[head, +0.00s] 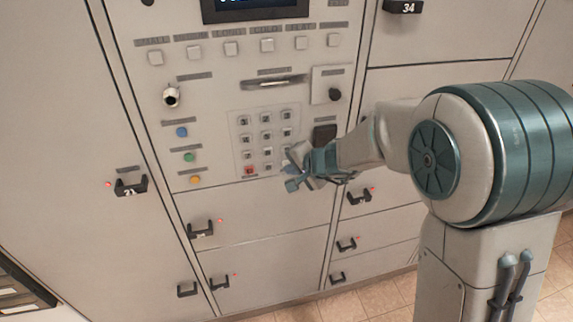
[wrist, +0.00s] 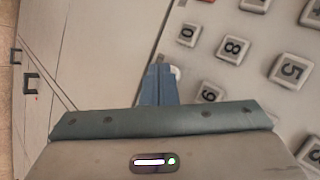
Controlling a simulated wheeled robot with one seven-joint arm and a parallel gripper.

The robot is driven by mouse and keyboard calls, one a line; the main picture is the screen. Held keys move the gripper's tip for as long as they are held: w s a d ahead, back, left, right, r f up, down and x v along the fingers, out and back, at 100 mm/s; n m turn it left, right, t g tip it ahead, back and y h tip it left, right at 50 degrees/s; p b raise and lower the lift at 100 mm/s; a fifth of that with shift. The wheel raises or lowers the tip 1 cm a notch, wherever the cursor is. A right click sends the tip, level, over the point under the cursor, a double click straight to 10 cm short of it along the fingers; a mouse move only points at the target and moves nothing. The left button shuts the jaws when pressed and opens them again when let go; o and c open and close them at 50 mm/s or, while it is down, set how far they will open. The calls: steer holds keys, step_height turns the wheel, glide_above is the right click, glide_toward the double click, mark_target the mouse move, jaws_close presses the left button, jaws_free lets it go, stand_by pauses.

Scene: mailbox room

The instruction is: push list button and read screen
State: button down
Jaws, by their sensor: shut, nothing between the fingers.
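The control panel has a dark screen (head: 255,8) at the top edge of the head view, cut off there, with its text too small to read. Below it is a row of square white buttons (head: 232,48). Their labels are too small to read, so I cannot tell which is the list button. My gripper (head: 291,170) is in front of the lower right of the numeric keypad, well below that row. In the wrist view its fingers (wrist: 157,72) are shut and empty, beside a partly hidden pale key (wrist: 175,73); contact cannot be told.
The keypad (head: 247,121) has a red key (head: 249,170) at lower left. Blue (head: 181,132), green (head: 189,156) and orange (head: 195,180) buttons are left of it. A metal knob (head: 171,96) sticks out above them. Black locker handles (head: 131,187) protrude around the panel.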

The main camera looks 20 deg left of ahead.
steer(key=shift+w+a, duration=0.1)
steer(key=shift+w, duration=0.05)
stand_by(0.5)
steer(key=shift+s+d+b, duration=0.45)
steer(key=shift+s+b, duration=0.2)
steer(key=shift+s, duration=0.1)
steer(key=s+d, duration=0.1)
steer(key=s+b, duration=0.1)
steer(key=s+d+b, duration=0.1)
steer(key=s, duration=0.1)
steer(key=shift+d, duration=0.3)
stand_by(0.9)
